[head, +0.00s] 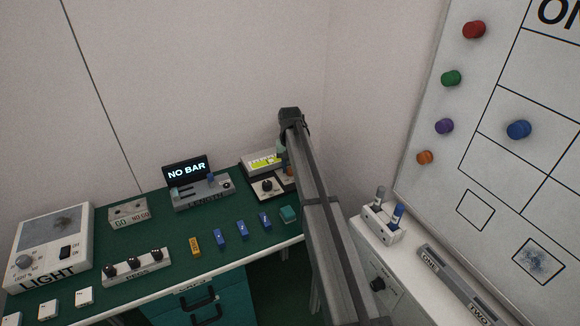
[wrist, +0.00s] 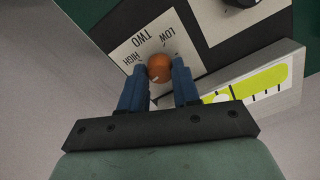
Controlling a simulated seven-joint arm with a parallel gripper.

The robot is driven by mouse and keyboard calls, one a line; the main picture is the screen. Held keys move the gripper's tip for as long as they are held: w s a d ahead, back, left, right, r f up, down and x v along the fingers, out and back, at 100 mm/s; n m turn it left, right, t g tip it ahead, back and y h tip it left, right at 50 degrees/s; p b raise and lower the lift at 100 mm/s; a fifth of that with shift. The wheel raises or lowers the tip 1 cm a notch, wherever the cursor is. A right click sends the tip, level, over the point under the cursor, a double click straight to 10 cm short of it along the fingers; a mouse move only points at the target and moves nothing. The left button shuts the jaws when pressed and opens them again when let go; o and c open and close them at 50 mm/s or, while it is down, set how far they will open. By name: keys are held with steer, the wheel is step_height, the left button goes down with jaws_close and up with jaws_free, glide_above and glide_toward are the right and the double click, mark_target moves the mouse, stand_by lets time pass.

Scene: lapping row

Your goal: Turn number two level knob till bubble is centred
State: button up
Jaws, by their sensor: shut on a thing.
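The number two knob (wrist: 159,68) is orange, with a small white mark, on a white plate (wrist: 138,50) lettered TWO, LOW and HIGH. My gripper (wrist: 159,66) has its two blue fingers on either side of the knob, shut on it. The yellow-green level vial (wrist: 262,84) lies right of the fingers in the wrist view. A pale bubble shows near its left end, beside the right finger and partly hidden. In the head view the level (head: 262,162) sits at the bench's back right, and my arm covers much of the gripper.
Another black knob (head: 267,186) on a white plate stands just left of my arm. A length gauge reading NO BAR (head: 187,170) stands further left. Blue blocks (head: 242,230) and a green block (head: 288,214) lie in front. A whiteboard (head: 490,160) rises at right.

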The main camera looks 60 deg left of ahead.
mark_target(290, 169)
steer(key=shift+m, duration=1.7)
steer(key=o, duration=1.1)
steer(key=shift+c, duration=0.2)
steer(key=shift+r, duration=0.1)
step_height(290, 169, up, 14)
steer(key=shift+s, duration=0.1)
